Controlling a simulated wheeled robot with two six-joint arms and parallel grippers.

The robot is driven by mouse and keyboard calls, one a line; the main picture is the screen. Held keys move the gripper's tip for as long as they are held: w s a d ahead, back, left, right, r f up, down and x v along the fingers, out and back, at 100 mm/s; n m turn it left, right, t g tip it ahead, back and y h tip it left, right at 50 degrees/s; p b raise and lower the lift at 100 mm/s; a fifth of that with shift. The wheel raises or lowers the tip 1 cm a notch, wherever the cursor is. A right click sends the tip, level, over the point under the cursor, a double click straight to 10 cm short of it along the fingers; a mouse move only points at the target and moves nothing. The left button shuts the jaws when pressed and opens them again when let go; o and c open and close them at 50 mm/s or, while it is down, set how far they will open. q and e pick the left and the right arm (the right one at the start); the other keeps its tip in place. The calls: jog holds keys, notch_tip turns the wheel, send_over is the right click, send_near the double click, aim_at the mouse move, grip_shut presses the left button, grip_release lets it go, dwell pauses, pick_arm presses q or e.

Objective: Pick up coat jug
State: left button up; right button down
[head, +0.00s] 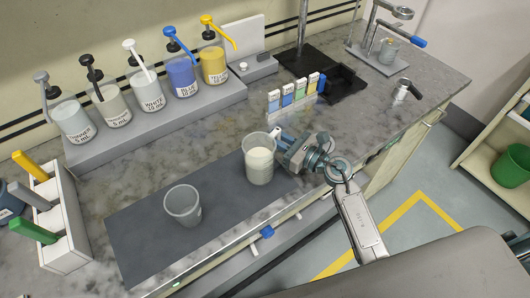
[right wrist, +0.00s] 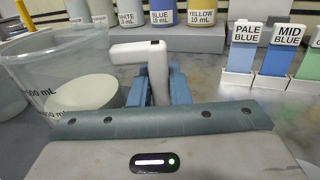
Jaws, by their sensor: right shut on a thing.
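The coat jug (head: 259,166) is a clear beaker-like jug with cream-white liquid in it, upright at the far right end of the dark mat. In the right wrist view the jug (right wrist: 45,75) fills the left side, with mL marks on its wall. My right gripper (head: 285,146) is at the jug's right side, shut on its pale handle (right wrist: 137,54). The blue-grey fingers (right wrist: 160,88) flank the handle's upright part. I cannot tell whether the jug's base touches the mat. My left gripper is not in view.
An empty grey cup (head: 183,207) stands on the mat (head: 140,240). Labelled pump bottles (head: 182,75) line a raised shelf behind. Colour sample cards (head: 297,93) stand behind my right gripper. A white rack (head: 62,225) is at the left. The counter's front edge runs close by the jug.

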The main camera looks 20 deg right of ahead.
aim_at(279, 133)
jog(key=shift+r, duration=0.1)
jog(key=shift+r, duration=0.8)
jog(key=shift+s+a+r+b, duration=0.1)
jog(key=shift+s+r+b, duration=0.1)
jog(key=shift+r, duration=0.25)
jog(key=shift+s+a+r+b, duration=0.1)
jog(key=shift+r+b, duration=0.1)
jog(key=shift+r, duration=0.2)
jog(key=s+a+b, duration=0.1)
jog(key=s+a, duration=0.1)
jog(key=s, duration=0.5)
jog(key=s+a+r+b, duration=0.1)
jog(key=s+a+b, duration=0.1)
jog(key=s, duration=0.5)
jog(key=shift+s+a+r, duration=0.15)
jog(key=shift+a+r, duration=0.15)
jog(key=shift+a, duration=0.5)
jog(key=c, duration=2.1)
grip_release()
grip_shut()
